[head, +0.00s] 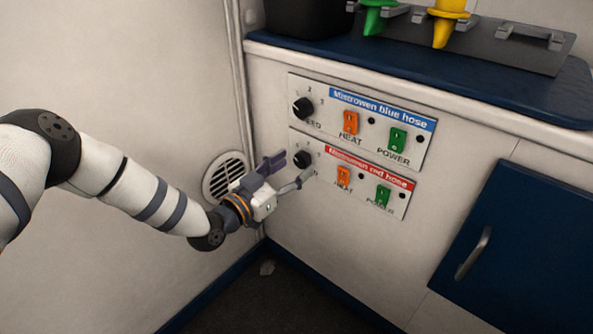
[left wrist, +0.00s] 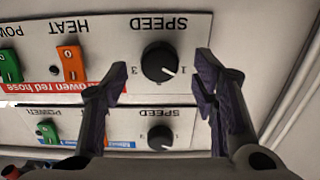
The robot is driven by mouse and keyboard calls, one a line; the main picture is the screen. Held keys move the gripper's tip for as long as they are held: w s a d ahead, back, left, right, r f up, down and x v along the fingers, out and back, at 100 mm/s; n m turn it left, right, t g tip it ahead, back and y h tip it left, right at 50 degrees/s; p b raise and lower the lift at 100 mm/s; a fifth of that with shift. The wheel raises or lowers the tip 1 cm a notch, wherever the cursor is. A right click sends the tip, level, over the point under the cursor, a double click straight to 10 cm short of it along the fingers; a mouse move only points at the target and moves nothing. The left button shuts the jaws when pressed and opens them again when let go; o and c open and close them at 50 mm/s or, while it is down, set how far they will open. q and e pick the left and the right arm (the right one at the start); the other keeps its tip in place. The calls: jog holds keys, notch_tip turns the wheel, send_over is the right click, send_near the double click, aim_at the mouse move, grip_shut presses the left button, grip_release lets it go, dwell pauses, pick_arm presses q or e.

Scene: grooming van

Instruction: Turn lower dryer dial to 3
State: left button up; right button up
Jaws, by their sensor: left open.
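The lower dryer panel, labelled for the red hose (head: 370,170), carries a round black speed dial (head: 302,159). In the left wrist view, which is upside down, this dial (left wrist: 159,60) is the upper of two. Its white mark points toward the 1, and the 3 is on the opposite side. My left gripper (head: 288,170) is open in front of the lower panel. In the left wrist view its dark fingers (left wrist: 155,85) stand either side of the dial, apart from it; I cannot tell the remaining distance. My right gripper is not in view.
The blue hose panel (head: 375,108) with its own black dial (head: 303,108) is just above. Orange heat switches (head: 344,176) and green power switches (head: 383,196) sit right of the dials. A round wall vent (head: 222,178) and a corner are close on the left.

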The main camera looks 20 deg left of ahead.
pick_arm(q)
jog(key=shift+x, duration=0.8)
jog(key=shift+c, duration=0.5)
jog(key=c, duration=1.1)
jog(key=shift+o, duration=0.2)
